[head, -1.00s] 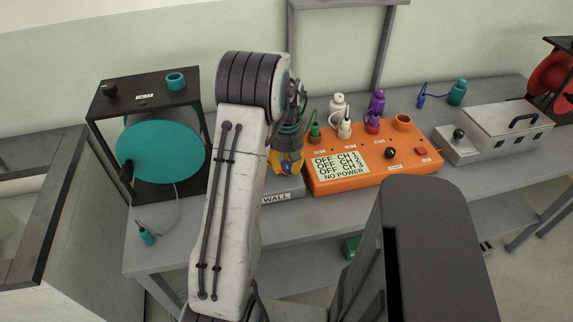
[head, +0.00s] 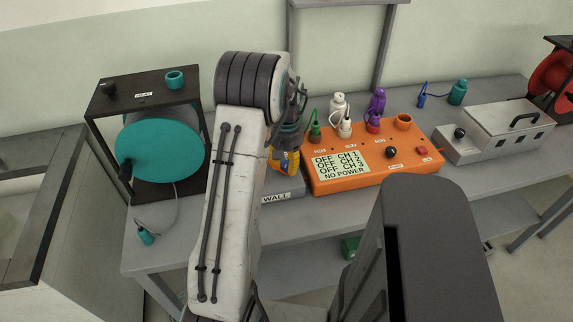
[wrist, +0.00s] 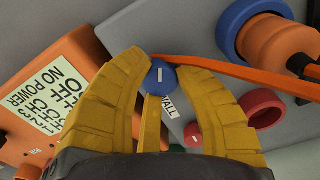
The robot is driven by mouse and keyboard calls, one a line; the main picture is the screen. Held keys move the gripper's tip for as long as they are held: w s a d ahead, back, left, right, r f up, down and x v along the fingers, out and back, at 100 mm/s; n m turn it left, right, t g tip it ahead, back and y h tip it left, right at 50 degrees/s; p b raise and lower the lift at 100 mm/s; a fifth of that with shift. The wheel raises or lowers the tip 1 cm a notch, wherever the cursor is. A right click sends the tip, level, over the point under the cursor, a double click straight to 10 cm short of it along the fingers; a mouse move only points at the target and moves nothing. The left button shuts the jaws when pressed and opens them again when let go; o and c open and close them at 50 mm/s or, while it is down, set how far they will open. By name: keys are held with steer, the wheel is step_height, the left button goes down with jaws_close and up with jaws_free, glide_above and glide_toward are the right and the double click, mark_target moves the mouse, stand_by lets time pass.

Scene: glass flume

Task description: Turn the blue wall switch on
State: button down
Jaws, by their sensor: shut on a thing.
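The blue wall switch is a small rounded knob (wrist: 160,76) with a white mark, on a grey box labelled WALL (wrist: 185,60). In the wrist view my gripper (wrist: 163,66) has its yellow fingers closed around the knob, one on each side. In the head view my gripper (head: 285,160) is over the grey WALL box (head: 278,192); my arm and fingers hide the knob there. The white mark on the knob runs roughly up and down in the wrist view.
An orange box (head: 375,180) stands right of the WALL box; its screen (head: 341,166) reads OFF for CH 1 to 3 and NO POWER. In the wrist view an orange plug (wrist: 275,45) in a blue ring and a red knob (wrist: 192,134) sit close by. A black-framed teal drum (head: 160,150) stands left.

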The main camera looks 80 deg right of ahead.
mark_target(286, 164)
steer(key=m, duration=0.6)
steer(key=shift+a+f+b, duration=0.1)
steer(key=shift+f+b, duration=0.05)
steer(key=shift+b, duration=0.15)
steer(key=m, duration=0.6)
steer(key=shift+m, duration=0.4)
steer(key=c, duration=0.9)
jaws_free()
steer(key=shift+r, duration=0.2)
step_height(286, 164, up, 12)
steer(key=shift+f, duration=0.1)
stand_by(0.5)
